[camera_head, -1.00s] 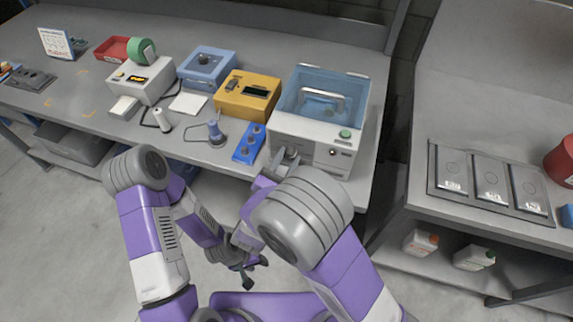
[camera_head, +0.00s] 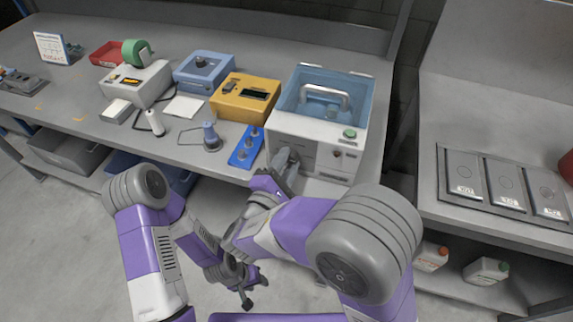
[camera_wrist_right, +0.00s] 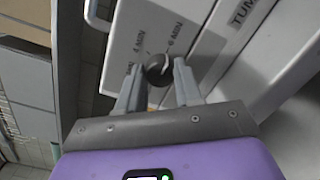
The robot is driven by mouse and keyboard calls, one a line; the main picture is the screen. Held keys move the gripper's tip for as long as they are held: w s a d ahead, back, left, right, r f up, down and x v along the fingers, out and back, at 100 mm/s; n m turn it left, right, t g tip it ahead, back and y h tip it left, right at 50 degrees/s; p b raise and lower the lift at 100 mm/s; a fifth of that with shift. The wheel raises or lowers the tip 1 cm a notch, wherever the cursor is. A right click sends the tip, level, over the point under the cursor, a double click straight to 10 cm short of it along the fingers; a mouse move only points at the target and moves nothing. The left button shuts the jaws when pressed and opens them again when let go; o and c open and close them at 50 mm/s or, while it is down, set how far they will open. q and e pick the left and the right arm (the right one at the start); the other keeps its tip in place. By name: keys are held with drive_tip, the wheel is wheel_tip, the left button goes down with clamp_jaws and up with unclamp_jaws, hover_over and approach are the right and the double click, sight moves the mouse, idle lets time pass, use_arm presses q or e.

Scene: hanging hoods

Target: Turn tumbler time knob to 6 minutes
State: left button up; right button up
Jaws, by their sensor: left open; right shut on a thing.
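The tumbler (camera_head: 312,148) is a white box with a clear blue lid and a metal handle, at the table's front edge. Its dark round time knob (camera_wrist_right: 158,68) shows in the right wrist view, between the labels "4 MIN" on the left and "6 MIN" on the right. A pale mark shows on the knob, but I cannot tell exactly where it points. My right gripper (camera_wrist_right: 158,80) is shut on the knob, one finger on each side. In the head view the right gripper (camera_head: 288,165) hides the knob at the tumbler's front. My left gripper (camera_head: 248,285) is open and empty, low before the table.
A green button (camera_head: 350,133) and a small red one (camera_head: 337,154) sit at the tumbler's front right. A gap separates the right-hand bench (camera_head: 470,222).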

idle(0.4)
drive_tip(key=o, duration=1)
drive_tip(key=shift+o, duration=0.2)
drive_tip(key=p+v, duration=0.1)
drive_tip(key=v, duration=0.6)
drive_tip(key=shift+s, duration=0.3)
drive_tip(key=shift+a, duration=0.1)
